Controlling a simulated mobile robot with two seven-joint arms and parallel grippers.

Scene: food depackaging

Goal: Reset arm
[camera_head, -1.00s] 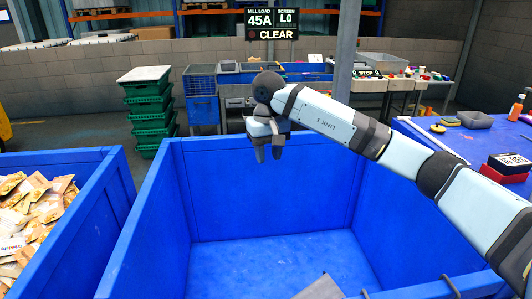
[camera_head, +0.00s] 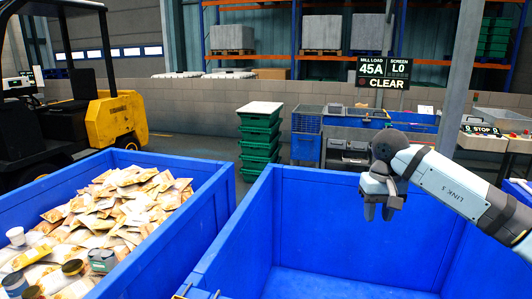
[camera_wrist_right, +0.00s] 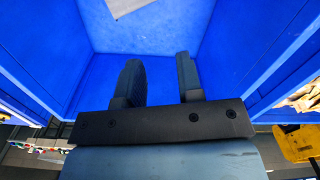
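My right gripper (camera_head: 378,211) hangs fingers-down over the empty blue bin in the head view, on an arm coming in from the right. In the right wrist view its two dark fingers (camera_wrist_right: 160,75) stand apart with nothing between them. The blue bin (camera_head: 330,220) lies below and around it, and its inner floor shows bare in the head view. A grey flat piece (camera_wrist_right: 124,6) shows at the top of the right wrist view, over the bin floor. My left gripper cannot be made out in either view.
A second blue bin (camera_head: 215,192) at left is filled with packets (camera_head: 130,195), jars and cans. Behind stand green stacked crates (camera_head: 260,140), a yellow forklift (camera_head: 115,120) and a metal post (camera_head: 463,75). The air above the empty bin's left part is clear.

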